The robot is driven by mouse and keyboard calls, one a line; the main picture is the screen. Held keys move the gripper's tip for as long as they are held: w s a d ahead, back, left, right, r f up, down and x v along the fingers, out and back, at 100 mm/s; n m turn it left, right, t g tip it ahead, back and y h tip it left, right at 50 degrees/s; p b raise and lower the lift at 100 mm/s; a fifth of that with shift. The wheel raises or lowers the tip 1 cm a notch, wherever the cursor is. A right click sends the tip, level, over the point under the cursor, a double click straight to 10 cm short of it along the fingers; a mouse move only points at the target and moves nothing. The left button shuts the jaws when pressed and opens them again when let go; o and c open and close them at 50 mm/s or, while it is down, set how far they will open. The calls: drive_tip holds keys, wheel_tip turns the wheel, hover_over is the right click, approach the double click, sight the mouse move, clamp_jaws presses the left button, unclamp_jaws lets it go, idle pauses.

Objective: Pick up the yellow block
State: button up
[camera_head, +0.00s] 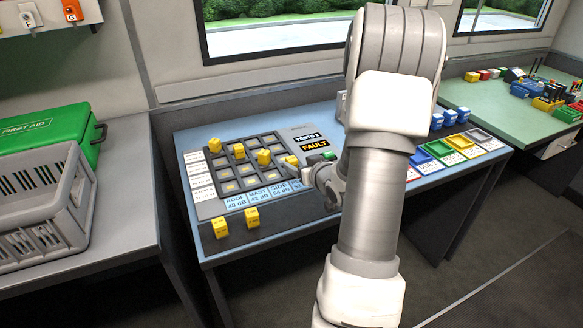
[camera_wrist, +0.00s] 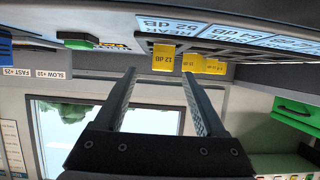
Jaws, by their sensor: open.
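Several yellow blocks show. In the head view, some stand on the dark grid panel: a front-right one (camera_head: 291,161), a middle one (camera_head: 264,157) and a back one (camera_head: 239,150). Two more, a left one (camera_head: 220,227) and a right one (camera_head: 252,217), stand at the table's front edge. My gripper (camera_head: 290,172) is beside the panel's right side, partly hidden by my arm. In the wrist view, my gripper (camera_wrist: 159,76) is open and empty. A yellow block marked 12 dB (camera_wrist: 163,58) shows between and beyond the fingertips; other yellow blocks (camera_wrist: 193,62) are to its right.
Coloured trays (camera_head: 455,142) and blue blocks (camera_head: 450,117) stand on the table's right. A grey crate (camera_head: 45,215) and green first-aid case (camera_head: 45,130) are on the left counter.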

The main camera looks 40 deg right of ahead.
sight(294, 162)
drive_tip(key=shift+b+x, duration=0.65)
drive_tip(key=shift+x, duration=2.4)
drive_tip(key=shift+a, duration=0.2)
clamp_jaws()
